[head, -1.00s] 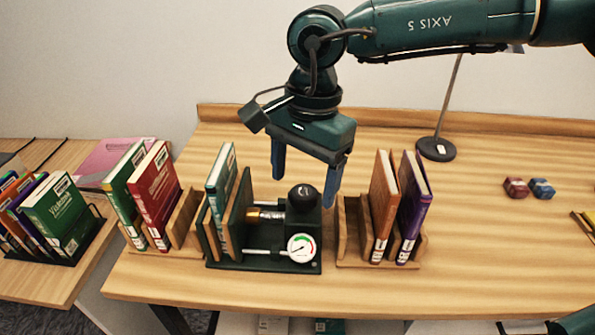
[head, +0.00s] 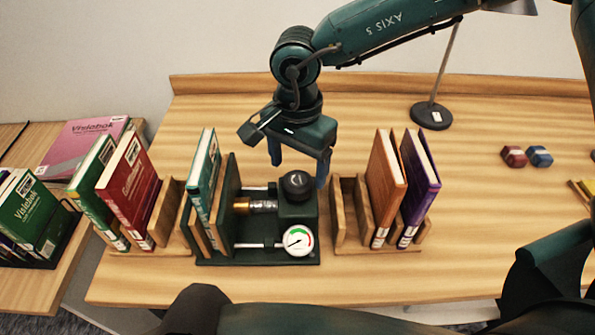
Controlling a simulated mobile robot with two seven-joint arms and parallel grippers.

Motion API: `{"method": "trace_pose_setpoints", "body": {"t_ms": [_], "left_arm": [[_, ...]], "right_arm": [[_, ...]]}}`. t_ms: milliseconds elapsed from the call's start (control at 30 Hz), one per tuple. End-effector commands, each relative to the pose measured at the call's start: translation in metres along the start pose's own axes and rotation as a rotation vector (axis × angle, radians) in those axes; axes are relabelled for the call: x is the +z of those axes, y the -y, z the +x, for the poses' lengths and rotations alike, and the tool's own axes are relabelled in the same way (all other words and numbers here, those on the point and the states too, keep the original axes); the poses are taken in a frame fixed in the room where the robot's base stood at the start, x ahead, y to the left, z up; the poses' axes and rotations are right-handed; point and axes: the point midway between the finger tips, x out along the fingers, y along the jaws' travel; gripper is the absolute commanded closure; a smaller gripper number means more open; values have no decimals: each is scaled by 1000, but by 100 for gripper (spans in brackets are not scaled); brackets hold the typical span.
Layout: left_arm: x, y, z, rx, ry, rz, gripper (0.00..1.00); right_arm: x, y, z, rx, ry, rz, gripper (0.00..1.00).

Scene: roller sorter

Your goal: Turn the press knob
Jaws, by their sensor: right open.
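The black round press knob (head: 296,185) sits on top of the dark green book press (head: 298,208), near the middle of the table. A white dial gauge (head: 299,240) is on the press front. A teal book (head: 204,172) stands upright against the left side of the press plate. My right gripper (head: 298,170) is open and points down, with its fingers spread just above and around the top of the knob. Contact with the knob cannot be told. My left gripper is not in view.
A wooden rack with an orange book (head: 384,185) and a purple book (head: 419,185) stands right of the press. Green and red books (head: 130,190) stand left. A lamp base (head: 431,116) and two small boxes (head: 526,156) are farther right.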

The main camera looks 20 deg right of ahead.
Motion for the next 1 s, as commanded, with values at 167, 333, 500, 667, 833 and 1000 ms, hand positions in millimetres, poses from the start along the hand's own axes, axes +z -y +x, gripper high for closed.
{"method": "trace_pose_setpoints", "body": {"t_ms": [167, 333, 500, 667, 833, 1000], "left_arm": [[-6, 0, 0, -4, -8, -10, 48], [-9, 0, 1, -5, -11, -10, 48], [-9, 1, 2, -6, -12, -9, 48], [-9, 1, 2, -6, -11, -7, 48], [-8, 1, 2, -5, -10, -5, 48], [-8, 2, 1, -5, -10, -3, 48]], "right_arm": [[0, 0, 24, 2, 0, -1, 27], [0, 0, 33, 0, 0, -1, 27], [0, 0, 34, -1, 0, -1, 27], [0, 0, 34, -1, 0, -1, 32], [0, 0, 34, -1, 0, 0, 46], [0, 0, 34, -1, 0, 0, 60]]}}
